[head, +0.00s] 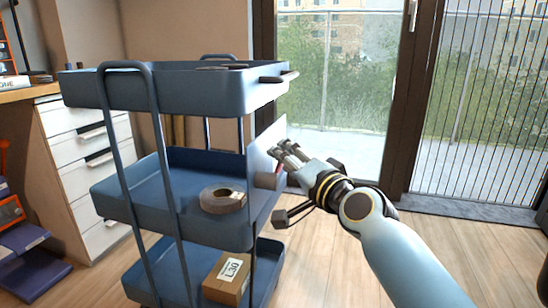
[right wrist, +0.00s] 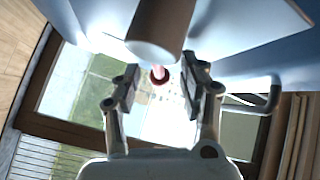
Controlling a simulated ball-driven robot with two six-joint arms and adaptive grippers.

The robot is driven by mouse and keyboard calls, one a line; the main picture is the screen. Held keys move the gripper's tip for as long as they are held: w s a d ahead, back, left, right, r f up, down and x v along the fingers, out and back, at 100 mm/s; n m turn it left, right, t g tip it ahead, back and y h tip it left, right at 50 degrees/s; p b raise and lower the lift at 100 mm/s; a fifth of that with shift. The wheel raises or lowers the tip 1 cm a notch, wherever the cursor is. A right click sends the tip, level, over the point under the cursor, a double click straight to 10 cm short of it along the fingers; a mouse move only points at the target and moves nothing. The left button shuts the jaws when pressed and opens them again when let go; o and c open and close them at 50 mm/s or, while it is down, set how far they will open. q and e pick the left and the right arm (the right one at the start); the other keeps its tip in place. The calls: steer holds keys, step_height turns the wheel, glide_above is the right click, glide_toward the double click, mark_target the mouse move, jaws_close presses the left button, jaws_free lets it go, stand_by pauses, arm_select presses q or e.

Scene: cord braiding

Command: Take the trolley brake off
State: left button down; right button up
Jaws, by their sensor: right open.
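The blue three-tier trolley (head: 190,95) stands left of centre in the head view. A pale plate (head: 268,140) is on its right side, with a brown-grey cylinder (head: 265,180) at the plate's lower part. The cylinder (right wrist: 160,30) also shows at the top of the right wrist view. A small red-ended piece (right wrist: 158,76) shows just below it; I cannot tell for sure whether it is the brake. My right gripper (head: 281,150) is open beside the plate. In the right wrist view its fingers (right wrist: 155,92) stand either side of the red end, apart from it. My left gripper is out of view.
A tape roll (head: 222,199) lies on the middle shelf and a labelled box (head: 228,279) on the bottom one. A white drawer unit (head: 85,150) stands left behind the trolley. Glass doors (head: 335,80) are behind.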

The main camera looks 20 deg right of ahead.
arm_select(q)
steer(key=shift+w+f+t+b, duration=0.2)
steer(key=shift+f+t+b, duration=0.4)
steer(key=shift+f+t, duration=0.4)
arm_select(e)
steer(key=x, duration=0.5)
steer(key=shift+w+f, duration=0.1)
steer(key=shift+w, duration=0.25)
jaws_close()
